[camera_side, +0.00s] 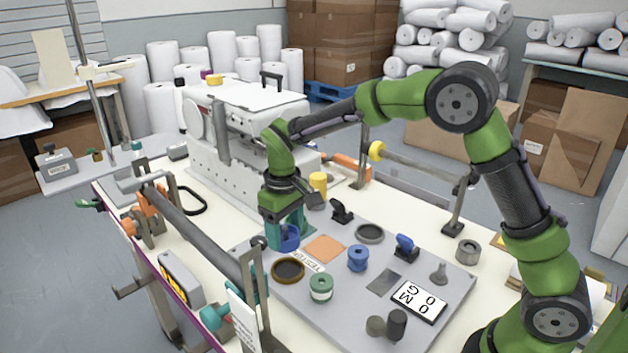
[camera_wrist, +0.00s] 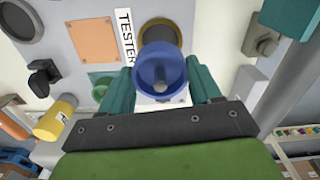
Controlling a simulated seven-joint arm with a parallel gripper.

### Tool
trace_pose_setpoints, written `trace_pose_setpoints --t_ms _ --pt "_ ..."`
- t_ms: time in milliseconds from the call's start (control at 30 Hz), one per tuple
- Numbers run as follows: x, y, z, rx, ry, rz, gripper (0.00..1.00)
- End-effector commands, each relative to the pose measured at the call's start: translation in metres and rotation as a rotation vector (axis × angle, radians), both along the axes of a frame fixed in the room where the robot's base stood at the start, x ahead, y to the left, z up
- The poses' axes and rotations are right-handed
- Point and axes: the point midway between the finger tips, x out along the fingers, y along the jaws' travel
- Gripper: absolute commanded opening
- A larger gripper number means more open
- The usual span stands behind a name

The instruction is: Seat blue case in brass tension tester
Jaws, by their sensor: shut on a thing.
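The blue case (camera_side: 289,241) is a round cup with a post in its middle. It also shows in the wrist view (camera_wrist: 162,80). My gripper (camera_side: 284,233) has teal fingers and is shut on the case, holding it above the grey board. In the wrist view, the fingers of my gripper (camera_wrist: 160,85) stand on both sides of the case. The brass tension tester (camera_side: 288,271) is a dark-centred brass ring on the board, in front of and below the case. In the wrist view, the tester (camera_wrist: 160,24) is partly hidden behind the case, beside the TESTER label (camera_wrist: 125,36).
An orange square (camera_side: 325,248), a green-and-white spool (camera_side: 321,287), a blue spool (camera_side: 358,258) and a dark ring (camera_side: 370,233) are on the board (camera_side: 440,262). A yellow bottle (camera_side: 318,184) and the white machine (camera_side: 225,160) stand behind. A grey roller (camera_side: 200,222) lies left.

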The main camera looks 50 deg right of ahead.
Motion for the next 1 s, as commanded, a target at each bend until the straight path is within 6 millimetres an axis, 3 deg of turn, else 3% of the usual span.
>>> trace_pose_setpoints --t_ms 233,700,1000 --pt "0.000 0.000 -0.008 0.000 0.001 -0.001 0.41" --pt "0.000 0.000 -0.050 0.000 0.001 0.000 0.41" --pt "0.000 0.000 -0.058 0.000 0.000 0.000 0.41"
